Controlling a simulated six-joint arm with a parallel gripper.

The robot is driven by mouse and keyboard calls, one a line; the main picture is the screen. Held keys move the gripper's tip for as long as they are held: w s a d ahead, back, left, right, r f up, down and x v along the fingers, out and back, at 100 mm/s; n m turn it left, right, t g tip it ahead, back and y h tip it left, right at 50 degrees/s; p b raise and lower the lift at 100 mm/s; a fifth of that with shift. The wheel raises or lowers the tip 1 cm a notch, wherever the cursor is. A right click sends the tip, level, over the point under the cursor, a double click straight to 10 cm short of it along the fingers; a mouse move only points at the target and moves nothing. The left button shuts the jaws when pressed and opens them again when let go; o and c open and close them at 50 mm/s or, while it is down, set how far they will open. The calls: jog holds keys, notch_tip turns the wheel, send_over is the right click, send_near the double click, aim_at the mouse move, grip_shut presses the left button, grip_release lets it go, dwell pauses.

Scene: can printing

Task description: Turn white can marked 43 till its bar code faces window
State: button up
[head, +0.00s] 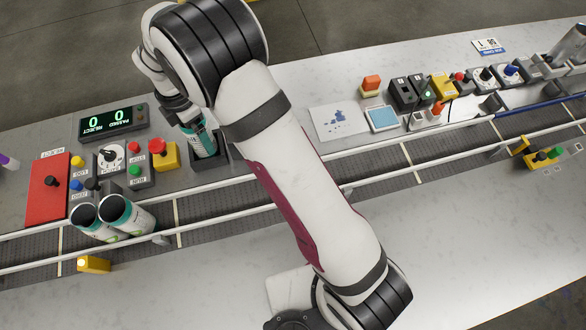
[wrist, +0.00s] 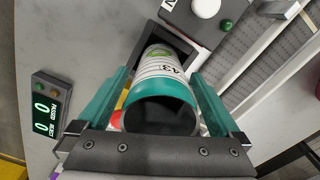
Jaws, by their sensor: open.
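The white can (wrist: 165,75) marked 43 has a teal band around its open, dark mouth, a green patch and thin dark lines. It stands in a dark square holder (wrist: 187,47); in the head view the can (head: 204,146) is partly covered by my gripper. My gripper (wrist: 160,85) is open, with one teal finger on each side of the can. Whether either finger touches it I cannot tell. No bar code can be made out on the side facing the wrist camera, and I cannot pick out a window.
Two similar cans (head: 124,213) stand on the conveyor (head: 215,203) at the left, between rails. A counter display (head: 112,122) reading zeros, a red panel (head: 48,188) and several button boxes (head: 163,153) crowd the holder's left side. Free table lies in front of the conveyor.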

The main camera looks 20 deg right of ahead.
notch_tip(320, 180, up, 15)
jog(key=shift+f, duration=0.2)
jog(key=n, duration=0.5)
jog(key=shift+w, duration=0.1)
jog(key=n, duration=0.5)
jog(key=shift+r, duration=0.15)
jog(key=shift+n, duration=0.5)
notch_tip(320, 180, down, 16)
jog(key=shift+d+r, duration=0.1)
jog(key=m, duration=0.4)
jog(key=shift+m, duration=0.4)
jog(key=m, duration=0.5)
jog(key=shift+m, duration=0.4)
notch_tip(320, 180, up, 16)
jog(key=shift+f, duration=0.1)
jog(key=s+d+m, duration=0.8)
jog(key=s+m, duration=0.3)
jog(key=m, duration=0.1)
jog(key=s+d+r+m+y, duration=0.1)
jog(key=s+d+m, duration=0.6)
jog(key=s+m, duration=0.5)
jog(key=shift+d+r+m+y, duration=0.3)
jog(key=shift+d, duration=0.1)
